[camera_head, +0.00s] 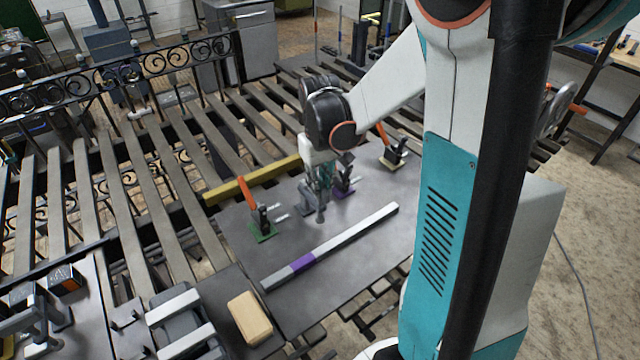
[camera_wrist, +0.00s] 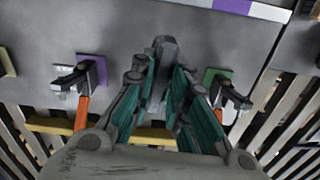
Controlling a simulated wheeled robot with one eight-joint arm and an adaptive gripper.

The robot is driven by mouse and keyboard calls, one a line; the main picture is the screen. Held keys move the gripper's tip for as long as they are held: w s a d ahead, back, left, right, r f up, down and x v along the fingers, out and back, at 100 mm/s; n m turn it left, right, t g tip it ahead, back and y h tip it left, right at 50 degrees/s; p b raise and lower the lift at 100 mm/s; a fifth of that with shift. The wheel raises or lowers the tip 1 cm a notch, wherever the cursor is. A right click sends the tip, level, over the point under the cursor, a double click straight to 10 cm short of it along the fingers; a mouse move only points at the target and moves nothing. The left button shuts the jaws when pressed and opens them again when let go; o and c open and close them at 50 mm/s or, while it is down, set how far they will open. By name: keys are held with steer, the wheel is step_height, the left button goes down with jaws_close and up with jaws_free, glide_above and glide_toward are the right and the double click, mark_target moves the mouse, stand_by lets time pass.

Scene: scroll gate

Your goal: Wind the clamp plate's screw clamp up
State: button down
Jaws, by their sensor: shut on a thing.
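The clamp plate (camera_head: 340,260) is a flat grey sheet lying on the slatted bench. My gripper (camera_head: 322,190) points down over its middle. In the wrist view my gripper's teal fingers (camera_wrist: 161,92) are closed in on the grey screw clamp (camera_wrist: 160,48), whose upper part shows between and beyond the tips. The clamp also shows in the head view (camera_head: 306,198), partly hidden by the fingers. I cannot tell which part of it the fingers hold, or how high its screw stands.
A green-based clamp (camera_head: 263,225), a purple-based clamp (camera_head: 346,188) and a tan-based clamp (camera_head: 393,157) stand around my gripper. A pale bar with a purple band (camera_head: 335,244) lies in front. A yellow bar (camera_head: 240,186) runs along the far edge. A wooden block (camera_head: 250,317) sits front left.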

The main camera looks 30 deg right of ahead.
steer(key=shift+n, duration=0.6)
steer(key=c, duration=1.6)
jaws_free()
steer(key=shift+o, duration=0.2)
steer(key=shift+r, duration=0.1)
step_height(320, 180, up, 12)
steer(key=shift+a, duration=0.1)
